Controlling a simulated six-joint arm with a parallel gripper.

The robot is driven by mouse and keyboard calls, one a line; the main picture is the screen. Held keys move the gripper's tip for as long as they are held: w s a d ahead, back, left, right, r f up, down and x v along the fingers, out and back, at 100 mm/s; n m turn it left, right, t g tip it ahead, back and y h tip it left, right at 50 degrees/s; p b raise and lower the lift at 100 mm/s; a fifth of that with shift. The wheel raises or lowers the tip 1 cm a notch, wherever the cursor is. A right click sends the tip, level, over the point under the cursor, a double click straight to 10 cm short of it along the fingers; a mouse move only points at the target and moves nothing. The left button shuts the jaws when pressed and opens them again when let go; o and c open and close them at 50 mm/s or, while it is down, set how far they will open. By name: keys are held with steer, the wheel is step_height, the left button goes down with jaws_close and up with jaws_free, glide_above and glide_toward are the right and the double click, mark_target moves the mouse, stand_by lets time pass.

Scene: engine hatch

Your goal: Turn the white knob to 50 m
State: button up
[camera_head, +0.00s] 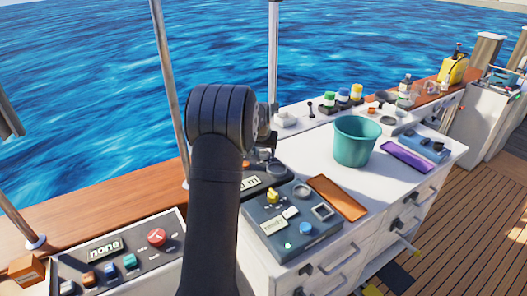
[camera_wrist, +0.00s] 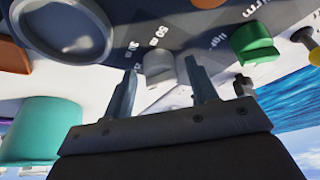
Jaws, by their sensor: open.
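The white knob (camera_wrist: 158,66) shows in the wrist view on a dark panel, with printed marks including "50" and "20" beside it. My gripper (camera_wrist: 161,68) is open, its two fingertips on either side of the knob. A gap shows on both sides, and I see no clear contact. The knob's pointer direction is not clear. In the head view my arm hides the knob and most of the gripper. A display (camera_head: 268,180) just right of my arm is partly covered and ends in "0 m".
In the wrist view a green knob (camera_wrist: 255,43) stands right of the white knob, and a large round dial (camera_wrist: 62,28) lies left. In the head view a dark control box (camera_head: 290,222), an orange tray (camera_head: 338,198) and a teal bucket (camera_head: 357,143) stand right of my arm.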

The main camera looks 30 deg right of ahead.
steer(key=c, duration=0.9)
steer(key=shift+c, duration=0.2)
